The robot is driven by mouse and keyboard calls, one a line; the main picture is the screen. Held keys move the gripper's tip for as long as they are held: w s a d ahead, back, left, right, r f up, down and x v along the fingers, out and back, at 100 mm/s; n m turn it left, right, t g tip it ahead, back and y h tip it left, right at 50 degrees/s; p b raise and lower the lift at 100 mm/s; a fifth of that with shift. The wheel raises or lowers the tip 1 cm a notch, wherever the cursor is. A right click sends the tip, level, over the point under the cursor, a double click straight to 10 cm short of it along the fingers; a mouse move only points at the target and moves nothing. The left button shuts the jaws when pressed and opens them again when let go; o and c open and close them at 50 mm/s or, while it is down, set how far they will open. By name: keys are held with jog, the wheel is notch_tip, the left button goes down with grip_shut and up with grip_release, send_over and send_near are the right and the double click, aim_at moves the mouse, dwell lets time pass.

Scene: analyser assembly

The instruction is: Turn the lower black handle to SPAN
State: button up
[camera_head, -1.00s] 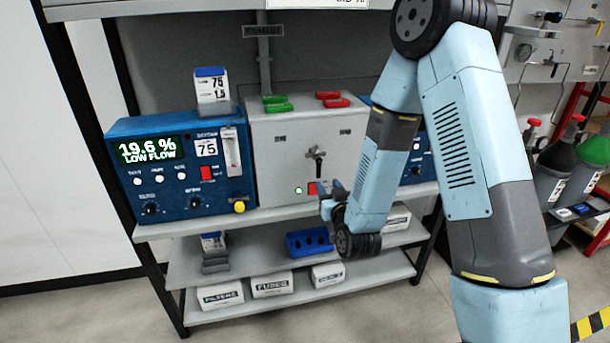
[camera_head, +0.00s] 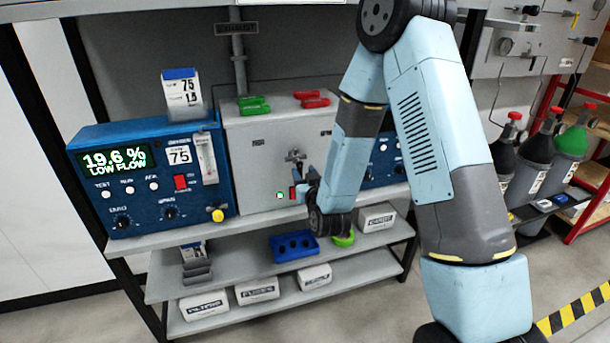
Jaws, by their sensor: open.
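A small dark handle (camera_head: 295,156) sits on the front of the grey box (camera_head: 255,175) in the middle of the bench. Dark labels to its left and right are too small to read. Two more black handles, an upper one (camera_head: 530,11) and a lower one (camera_head: 505,46), are on the grey wall panel (camera_head: 485,65) at the upper right. I see no readable SPAN mark beside any of them. My gripper (camera_head: 303,181) is open in front of the grey box, just below and right of its handle. Whether it touches the handle cannot be told.
A blue analyser (camera_head: 90,190) reading 19.6 % LOW FLOW stands left of the box. Green (camera_head: 254,104) and red (camera_head: 311,98) handles lie on top. The shelf below holds a blue block (camera_head: 294,246). Gas cylinders (camera_head: 530,165) stand right.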

jog(key=shift+s+a, duration=0.15)
jog(key=shift+a, duration=0.25)
jog(key=shift+c, duration=0.5)
jog(key=shift+s+a, duration=0.1)
grip_shut()
jog(key=shift+w+d+r+n, duration=0.15)
jog(key=shift+d+r+n, duration=0.35)
jog(key=shift+n, duration=2.5)
jog(key=shift+w+d+r+n, duration=0.1)
jog(key=shift+d+r+n, duration=0.4)
jog(key=shift+n, duration=2.5)
jog(key=shift+w+d+r+n, duration=0.15)
jog(key=shift+d+r+n, duration=0.35)
jog(key=shift+n, duration=2.5)
